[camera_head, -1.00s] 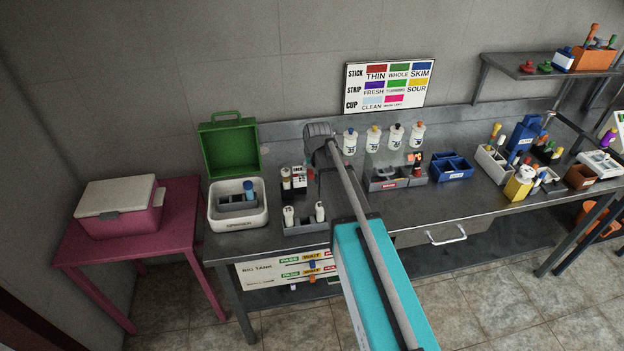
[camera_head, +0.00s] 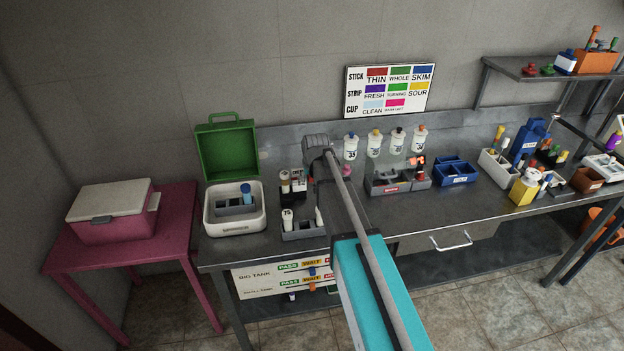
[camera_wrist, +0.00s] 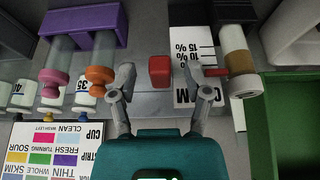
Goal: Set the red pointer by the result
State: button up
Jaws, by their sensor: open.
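In the wrist view a red block (camera_wrist: 159,71) lies between my gripper's two fingertips, with a gap on each side. A thin red tip (camera_wrist: 216,72) shows past the right finger, over a white card (camera_wrist: 193,95) with black % marks; whether block and tip are one pointer is hidden by the finger. My gripper (camera_wrist: 161,75) is open and empty. A tube (camera_wrist: 238,60) with a white and a tan layer stands right beside the card's scale. In the head view my arm hides the fingers and the pointer; the card (camera_head: 298,180) shows partly.
Left in the wrist view is a purple rack (camera_wrist: 85,20) with tubes with pink and orange ends. A green lid (camera_wrist: 290,120) is close at the right. A colour chart (camera_head: 389,91) hangs on the wall. A white box (camera_head: 236,225) with the green lid stands left on the bench.

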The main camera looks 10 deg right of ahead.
grip_shut()
dwell(0.3)
jog(key=shift+f+b, duration=1.2)
grip_release()
